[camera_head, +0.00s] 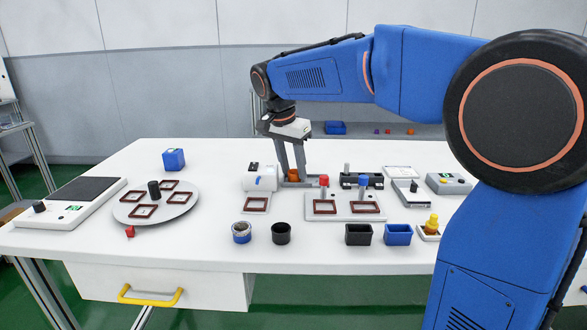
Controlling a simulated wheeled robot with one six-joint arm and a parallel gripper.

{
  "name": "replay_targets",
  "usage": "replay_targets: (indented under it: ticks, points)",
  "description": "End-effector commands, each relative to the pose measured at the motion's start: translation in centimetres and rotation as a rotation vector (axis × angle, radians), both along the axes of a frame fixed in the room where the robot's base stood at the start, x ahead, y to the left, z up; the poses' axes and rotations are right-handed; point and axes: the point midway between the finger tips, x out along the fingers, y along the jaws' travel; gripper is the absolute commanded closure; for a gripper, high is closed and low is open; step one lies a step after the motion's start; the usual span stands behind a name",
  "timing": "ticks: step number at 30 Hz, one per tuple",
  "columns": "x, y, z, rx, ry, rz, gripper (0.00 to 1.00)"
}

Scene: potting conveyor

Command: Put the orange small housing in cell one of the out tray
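My gripper (294,176) points down over the middle of the white table, its two fingers apart. A small orange piece (293,175) shows low between the fingertips, partly hidden; it looks like the orange small housing. I cannot tell whether the fingers press on it or stand beside it. A pale plate with two brown square frames (345,208) lies to the right of the gripper and nearer the front. Red and blue knobs stand at its back edge. I cannot read any label that marks the out tray or cell one.
A round turntable (128,212) with several brown frames is at the left, beside a flat dark-topped device (88,190). Black (358,235) and blue (398,235) bins stand along the front, with a blue-rimmed cup (241,233) and a black cup (281,234). A white machine (263,180) stands left of the gripper.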

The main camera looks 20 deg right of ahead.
Motion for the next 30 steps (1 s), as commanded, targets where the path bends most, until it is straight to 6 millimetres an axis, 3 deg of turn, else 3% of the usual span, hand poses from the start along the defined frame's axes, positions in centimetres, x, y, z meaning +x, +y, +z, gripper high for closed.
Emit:
replay_targets:
  ticks: [16, 22, 30]
  points:
    - [-1.5, 2.1, 9.5, 0.001, -0.005, 0.001, 0.63]
    - [-1.8, 2.4, 11.1, 0.001, -0.005, 0.0, 0.63]
    - [-1.9, 2.5, 11.4, 0.0, -0.004, 0.0, 0.63]
